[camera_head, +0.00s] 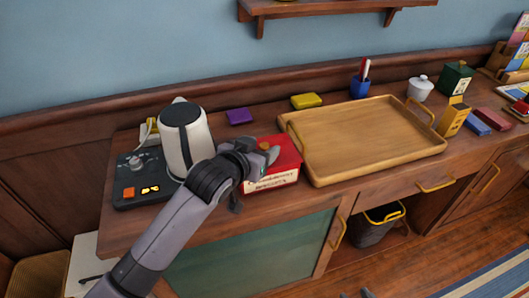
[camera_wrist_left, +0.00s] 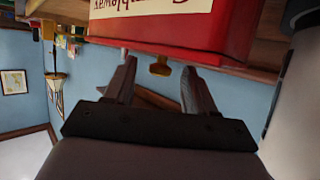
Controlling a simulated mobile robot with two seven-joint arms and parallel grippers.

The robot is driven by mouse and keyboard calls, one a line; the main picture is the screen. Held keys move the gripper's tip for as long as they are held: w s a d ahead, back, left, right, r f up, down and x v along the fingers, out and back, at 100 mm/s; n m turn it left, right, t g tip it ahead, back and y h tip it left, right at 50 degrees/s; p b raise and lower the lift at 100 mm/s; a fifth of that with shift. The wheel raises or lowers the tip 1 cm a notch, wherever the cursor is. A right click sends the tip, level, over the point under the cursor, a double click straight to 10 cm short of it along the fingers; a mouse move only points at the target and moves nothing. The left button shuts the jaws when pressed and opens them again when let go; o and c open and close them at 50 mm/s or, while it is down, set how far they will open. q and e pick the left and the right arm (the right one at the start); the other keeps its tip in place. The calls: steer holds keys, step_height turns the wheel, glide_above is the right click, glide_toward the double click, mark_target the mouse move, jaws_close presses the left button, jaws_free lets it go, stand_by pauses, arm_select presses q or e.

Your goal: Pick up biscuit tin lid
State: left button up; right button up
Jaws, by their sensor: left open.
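The red biscuit tin (camera_head: 272,181) with a cream lettered label stands on the wooden counter, just right of the kettle. Its red lid (camera_head: 287,148) is on top and has a small gold knob (camera_head: 264,146). My left gripper (camera_head: 256,178) is open at the tin's left front and hides part of the tin and lid. In the left wrist view, the tin (camera_wrist_left: 200,25) appears upside down, and the gold knob (camera_wrist_left: 160,69) shows between the open fingers. Small dark tips (camera_head: 355,294) at the head view's bottom edge may be my right gripper; their opening is unclear.
A white kettle (camera_head: 187,145) on a dark base (camera_head: 135,195) stands close left of my left gripper. A wooden tray (camera_head: 360,138) sits close right of the tin. Purple (camera_head: 239,116) and yellow (camera_head: 306,101) boxes lie behind. A wall shelf (camera_head: 330,8) hangs above.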

arm_select(q)
steer(key=shift+w+d+f, duration=0.1)
steer(key=shift+w+d, duration=0.05)
steer(key=shift+w, duration=0.15)
jaws_close()
